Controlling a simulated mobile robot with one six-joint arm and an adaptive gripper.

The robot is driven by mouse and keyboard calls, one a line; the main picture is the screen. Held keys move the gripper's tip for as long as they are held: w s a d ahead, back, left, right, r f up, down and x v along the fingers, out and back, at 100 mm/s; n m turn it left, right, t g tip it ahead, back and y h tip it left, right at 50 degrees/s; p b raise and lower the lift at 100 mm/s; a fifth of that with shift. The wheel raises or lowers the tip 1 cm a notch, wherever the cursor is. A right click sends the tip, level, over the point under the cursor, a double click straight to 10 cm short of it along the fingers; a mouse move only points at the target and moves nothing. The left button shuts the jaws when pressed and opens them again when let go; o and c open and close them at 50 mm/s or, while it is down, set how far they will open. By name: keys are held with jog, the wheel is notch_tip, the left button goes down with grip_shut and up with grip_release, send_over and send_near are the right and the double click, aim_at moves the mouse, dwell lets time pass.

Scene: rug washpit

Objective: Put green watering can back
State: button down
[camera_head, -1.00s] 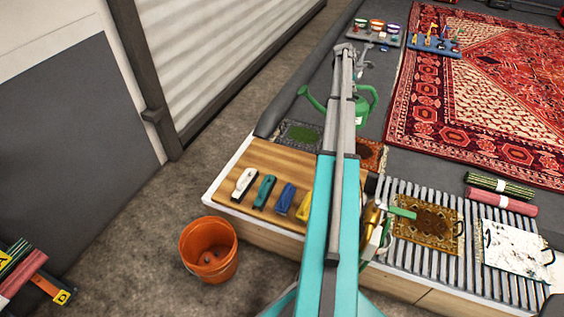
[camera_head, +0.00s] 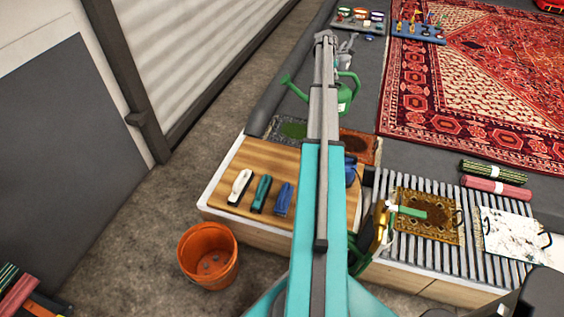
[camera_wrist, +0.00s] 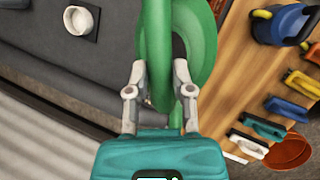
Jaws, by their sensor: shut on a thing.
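The green watering can (camera_head: 346,94) is above the far side of the platform in the head view. Its long spout (camera_head: 292,88) points left, and my arm hides part of its body. In the wrist view the green can (camera_wrist: 203,40) fills the upper middle, between and beyond my fingers. My gripper (camera_wrist: 160,88) is shut on the can; the exact contact is partly hidden. Below the can in the head view lie a dark mat with a green patch (camera_head: 292,130) and an orange-brown mat (camera_head: 359,147).
A wooden board (camera_head: 228,204) holds several brushes and a blue container (camera_wrist: 283,24). An orange bucket (camera_head: 208,256) stands on the floor in front. A slatted rack (camera_head: 400,256) is at right, the red rug (camera_head: 470,80) beyond. A white cup (camera_wrist: 81,22) shows in the wrist view.

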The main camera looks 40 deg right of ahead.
jog(key=shift+w+a, duration=0.1)
jog(key=shift+w, duration=0.2)
jog(key=shift+a, duration=0.35)
jog(key=s+a+f+b, duration=0.2)
jog(key=a, duration=0.8)
jog(key=s+a+f+b, duration=0.3)
jog(key=a, duration=0.8)
jog(key=s+a+f+b, duration=0.2)
jog(key=s+a, duration=0.1)
jog(key=a, duration=0.8)
jog(key=shift+s+a+f+b, duration=0.15)
jog(key=shift+a+f+b, duration=0.05)
jog(key=shift+f+b, duration=0.15)
